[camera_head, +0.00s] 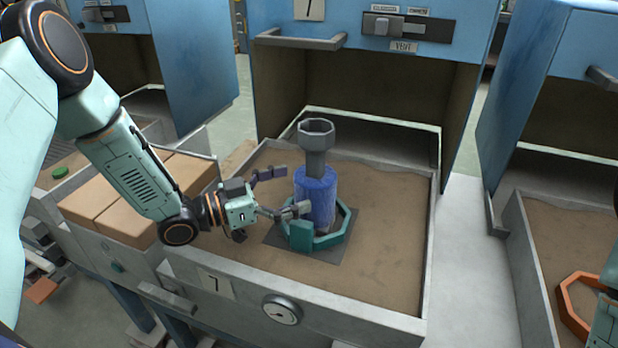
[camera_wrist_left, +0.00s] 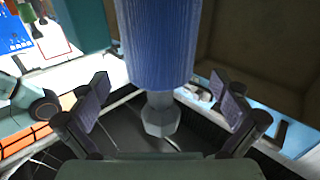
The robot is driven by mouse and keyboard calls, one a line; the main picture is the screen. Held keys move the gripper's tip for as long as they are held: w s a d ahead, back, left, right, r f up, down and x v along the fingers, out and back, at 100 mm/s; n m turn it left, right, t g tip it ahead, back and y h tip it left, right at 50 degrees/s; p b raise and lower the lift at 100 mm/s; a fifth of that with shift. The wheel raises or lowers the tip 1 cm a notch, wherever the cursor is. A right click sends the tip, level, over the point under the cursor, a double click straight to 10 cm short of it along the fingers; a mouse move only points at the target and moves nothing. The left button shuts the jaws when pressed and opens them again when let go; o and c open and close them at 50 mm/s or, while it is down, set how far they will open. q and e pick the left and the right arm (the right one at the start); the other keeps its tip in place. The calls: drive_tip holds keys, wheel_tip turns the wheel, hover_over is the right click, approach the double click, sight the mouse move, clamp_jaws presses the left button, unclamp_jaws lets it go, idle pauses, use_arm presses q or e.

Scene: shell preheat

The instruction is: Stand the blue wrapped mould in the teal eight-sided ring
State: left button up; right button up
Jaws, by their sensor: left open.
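The blue wrapped mould (camera_head: 316,203) stands upright inside the teal eight-sided ring (camera_head: 330,240), with a grey neck and eight-sided cup on top. The ring's front wall hides its foot. The ring lies on a dark plate (camera_head: 282,242) in the sand tray. My left gripper (camera_head: 284,191) is open at the mould's left, one finger behind and one in front near it. In the left wrist view the mould (camera_wrist_left: 158,45) shows between the spread fingers (camera_wrist_left: 166,105), with gaps on both sides. My right gripper is not in view.
The sand tray (camera_head: 428,250) has grey walls and bare sand right of the ring. A blue oven (camera_head: 375,62) opens behind it. Brown blocks (camera_head: 95,207) lie at the left. An orange ring (camera_head: 566,300) lies in another sand tray at the right.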

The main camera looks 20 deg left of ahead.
sight(315, 175)
use_arm(q)
drive_tip(key=shift+p+v, duration=0.35)
drive_tip(key=shift+v, duration=1.05)
drive_tip(key=shift+d, duration=0.15)
drive_tip(key=b+x, duration=0.2)
drive_tip(key=x, duration=0.4)
drive_tip(key=shift+w+d+f, duration=0.1)
drive_tip(key=shift+w+d, duration=0.2)
drive_tip(key=shift+w+d+f+b, duration=0.15)
drive_tip(key=shift+w+f+b, duration=0.1)
drive_tip(key=shift+b, duration=0.3)
drive_tip(key=shift+r+p, duration=0.5)
drive_tip(key=shift+r, duration=0.35)
drive_tip(key=shift+s+r, duration=0.1)
drive_tip(key=shift+r, duration=0.35)
drive_tip(key=shift+f, duration=0.15)
